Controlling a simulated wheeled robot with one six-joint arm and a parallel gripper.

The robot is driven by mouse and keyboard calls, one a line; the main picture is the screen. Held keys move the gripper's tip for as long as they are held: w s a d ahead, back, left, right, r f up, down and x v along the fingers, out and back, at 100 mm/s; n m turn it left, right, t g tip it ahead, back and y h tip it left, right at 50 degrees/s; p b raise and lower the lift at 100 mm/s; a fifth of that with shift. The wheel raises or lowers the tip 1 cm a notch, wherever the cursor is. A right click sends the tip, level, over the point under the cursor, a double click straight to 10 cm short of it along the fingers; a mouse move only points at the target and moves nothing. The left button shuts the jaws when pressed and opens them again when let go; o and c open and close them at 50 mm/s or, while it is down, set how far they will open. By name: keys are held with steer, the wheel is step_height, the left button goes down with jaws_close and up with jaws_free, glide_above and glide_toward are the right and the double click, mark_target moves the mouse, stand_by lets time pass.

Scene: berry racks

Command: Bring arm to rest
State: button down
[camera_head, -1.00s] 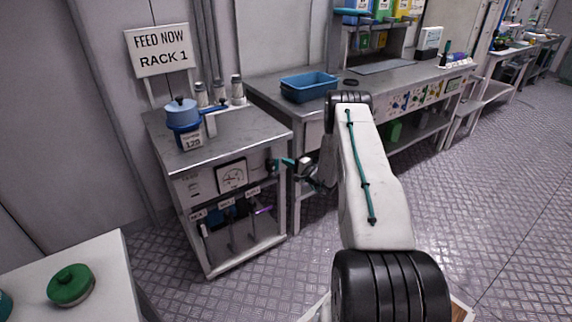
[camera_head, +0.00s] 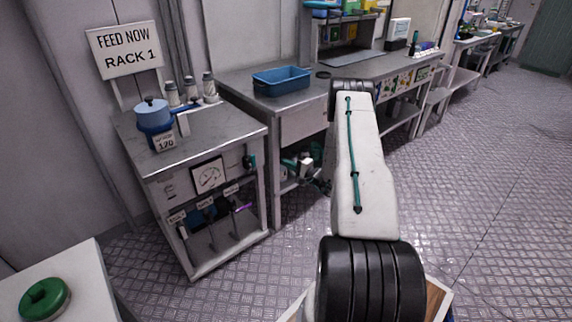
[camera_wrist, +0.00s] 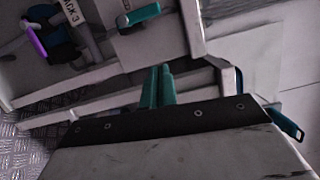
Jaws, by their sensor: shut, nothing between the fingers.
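My gripper (camera_head: 290,163) is at the right of the feed cabinet (camera_head: 190,160), in front of the neighbouring bench, with its fingers partly hidden at this size. In the wrist view my gripper's two teal fingers (camera_wrist: 158,88) are together and hold nothing. A teal handle (camera_head: 248,162) sits on the cabinet's front right; it also shows in the wrist view (camera_wrist: 138,16), apart from the fingers. My white arm reaches forward through the middle of the head view.
A blue pot (camera_head: 153,115) and several shakers stand on the cabinet. Below its gauge (camera_head: 208,176) are labelled levers, one purple (camera_head: 241,208). A blue bin (camera_head: 282,80) is on the bench. A green round object (camera_head: 45,299) is on the front-left table. The right floor is clear.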

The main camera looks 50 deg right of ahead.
stand_by(0.4)
steer(key=s+a+g+y, duration=0.35)
steer(key=a+y, duration=0.25)
steer(key=a, duration=0.4)
steer(key=s+a+r+n+g+y, duration=0.2)
steer(key=s+a+r+n+g, duration=0.15)
steer(key=a+r+g, duration=0.45)
steer(key=s+a+r+n+g+y, duration=0.25)
steer(key=s+a+r+g, duration=0.2)
steer(key=a+r, duration=0.65)
steer(key=s+a+r+n+h, duration=0.5)
steer(key=s+r, duration=0.5)
steer(key=s, duration=0.2)
steer(key=s+a+r+n+h, duration=0.6)
steer(key=s+a+r, duration=0.3)
steer(key=s, duration=0.3)
steer(key=shift+s+r+g+h, duration=0.3)
steer(key=shift+s+r+h, duration=0.1)
steer(key=shift+r+h, duration=0.45)
